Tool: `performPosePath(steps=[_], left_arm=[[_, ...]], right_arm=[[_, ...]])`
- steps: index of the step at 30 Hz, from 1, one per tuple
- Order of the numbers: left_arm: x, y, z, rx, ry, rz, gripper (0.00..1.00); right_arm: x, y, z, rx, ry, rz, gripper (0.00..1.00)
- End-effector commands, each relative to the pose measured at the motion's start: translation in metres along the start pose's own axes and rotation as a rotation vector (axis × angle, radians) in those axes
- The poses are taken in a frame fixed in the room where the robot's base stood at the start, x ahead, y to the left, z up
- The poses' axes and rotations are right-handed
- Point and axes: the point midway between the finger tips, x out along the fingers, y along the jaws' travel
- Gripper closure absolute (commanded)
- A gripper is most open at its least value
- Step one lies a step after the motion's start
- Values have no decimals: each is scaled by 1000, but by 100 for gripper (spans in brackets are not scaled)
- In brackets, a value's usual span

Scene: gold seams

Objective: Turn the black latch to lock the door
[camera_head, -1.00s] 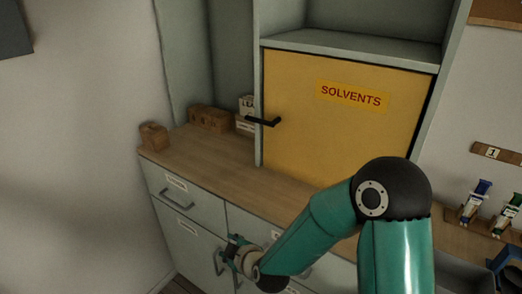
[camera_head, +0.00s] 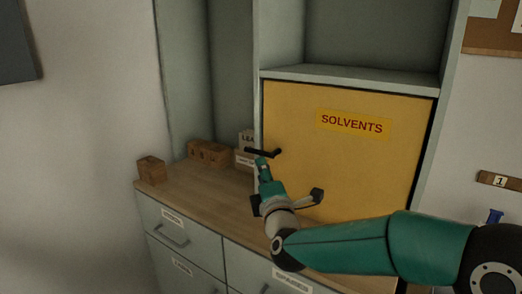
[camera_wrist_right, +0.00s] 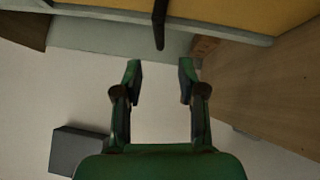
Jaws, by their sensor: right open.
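The yellow door (camera_head: 350,165) with a SOLVENTS label sits shut in the grey cabinet. Its black latch (camera_head: 274,152) is at the door's left edge and lies roughly level across the edge. My right gripper (camera_head: 263,168) is just in front of and below the latch and hides part of the area under it. In the right wrist view, my right gripper (camera_wrist_right: 160,75) is open and empty. The latch (camera_wrist_right: 159,25) shows there beyond the fingertips, between their lines, apart from both fingers. My left gripper is not in view.
A wooden counter (camera_head: 205,190) runs below the door, over grey drawers (camera_head: 180,235). Small wooden boxes (camera_head: 151,170) stand on it at the left. An open shelf (camera_head: 370,45) is above the door. The left wall is bare apart from a dark panel (camera_head: 18,45).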

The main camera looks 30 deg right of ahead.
Motion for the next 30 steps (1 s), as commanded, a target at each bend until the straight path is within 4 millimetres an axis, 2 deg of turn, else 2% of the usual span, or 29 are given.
performPosePath(steps=[1, 6, 12, 18, 28, 29, 30], left_arm=[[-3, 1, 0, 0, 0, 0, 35], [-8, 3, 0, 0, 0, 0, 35], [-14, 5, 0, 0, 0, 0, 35], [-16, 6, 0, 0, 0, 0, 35], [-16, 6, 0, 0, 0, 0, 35], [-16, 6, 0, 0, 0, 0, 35], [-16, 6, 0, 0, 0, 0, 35]], right_arm=[[13, 0, 0, 0, -1, -2, 60], [50, 0, 0, 0, 0, -2, 60], [84, 0, 0, 0, 0, -1, 60], [100, -1, 1, 1, 1, -2, 60], [104, -1, 1, 1, 1, -1, 60], [104, -1, 1, 1, 1, -1, 61], [103, -1, 1, 1, 1, -1, 68]])
